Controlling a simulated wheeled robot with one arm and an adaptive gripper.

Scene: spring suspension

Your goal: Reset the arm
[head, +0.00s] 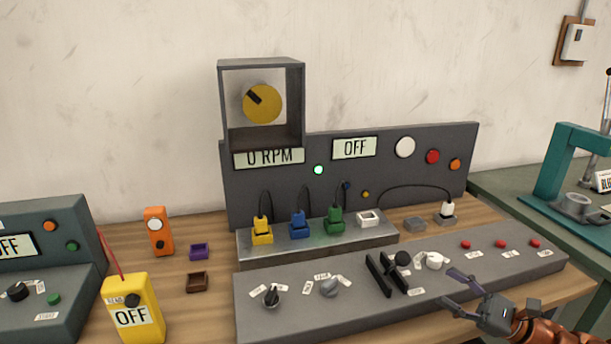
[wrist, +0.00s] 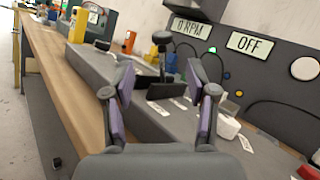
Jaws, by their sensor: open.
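My gripper (head: 453,289) is open and empty in the head view, at the front right of the grey control panel (head: 330,315), near a white knob (head: 434,261). My arm comes in from the lower right corner. In the wrist view the two purple-padded fingers of my gripper (wrist: 162,85) stand apart with nothing between them. Beyond them a black round-topped lever (wrist: 162,42) stands on the panel. In the head view this lever (head: 402,258) stands by a black slotted piece.
Yellow, blue and green plugs (head: 298,226) stand on a metal block behind the panel. The upright board (head: 340,180) shows "0 RPM" and "OFF". A yellow "OFF" box (head: 131,312) and an orange device (head: 158,232) are at left. A teal press (head: 560,170) stands at right.

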